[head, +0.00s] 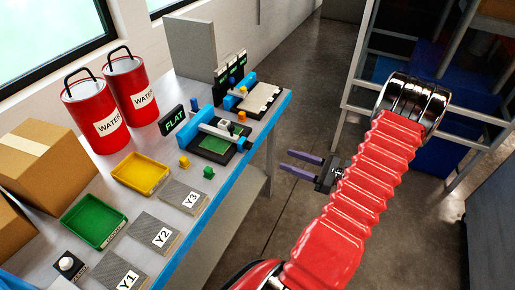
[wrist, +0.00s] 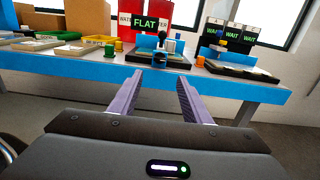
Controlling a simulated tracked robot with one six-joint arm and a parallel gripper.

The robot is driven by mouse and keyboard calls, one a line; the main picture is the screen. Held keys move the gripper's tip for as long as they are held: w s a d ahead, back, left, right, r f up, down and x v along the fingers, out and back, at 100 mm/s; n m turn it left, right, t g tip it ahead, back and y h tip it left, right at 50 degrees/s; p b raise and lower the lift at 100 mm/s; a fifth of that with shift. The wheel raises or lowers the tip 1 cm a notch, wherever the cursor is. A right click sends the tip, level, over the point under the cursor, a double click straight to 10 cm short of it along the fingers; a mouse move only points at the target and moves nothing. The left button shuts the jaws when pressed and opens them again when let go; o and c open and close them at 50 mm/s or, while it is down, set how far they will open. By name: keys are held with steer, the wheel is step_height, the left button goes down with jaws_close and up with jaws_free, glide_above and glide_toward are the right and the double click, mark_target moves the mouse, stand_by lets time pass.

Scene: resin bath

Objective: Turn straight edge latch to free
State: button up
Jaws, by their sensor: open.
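The straight edge (head: 213,132) is a pale metal bar lying across a black fixture with a green plate (head: 213,144), between blue end blocks. A small knob (head: 225,125) and an orange piece (head: 242,116) sit near its right end; I cannot tell which is the latch or how it is turned. A FLAT sign (head: 174,121) stands behind it and also shows in the wrist view (wrist: 150,23). My gripper (head: 287,161) is open and empty, off the bench's right edge, apart from the fixture. In the wrist view, its purple fingers (wrist: 160,78) point toward the bench and fixture.
Red WATER cans (head: 98,116), a yellow tray (head: 141,173), a green tray (head: 94,218) and marked plates (head: 184,197) occupy the bench. A second fixture (head: 258,101) with WAIT signs (wrist: 232,33) stands farther along.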

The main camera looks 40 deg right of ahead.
mark_target(252, 146)
steer(key=x, duration=1.3)
steer(key=shift+w, duration=0.25)
steer(key=shift+c, duration=0.5)
steer(key=c, duration=0.9)
steer(key=shift+d, duration=0.1)
steer(key=shift+c, duration=0.2)
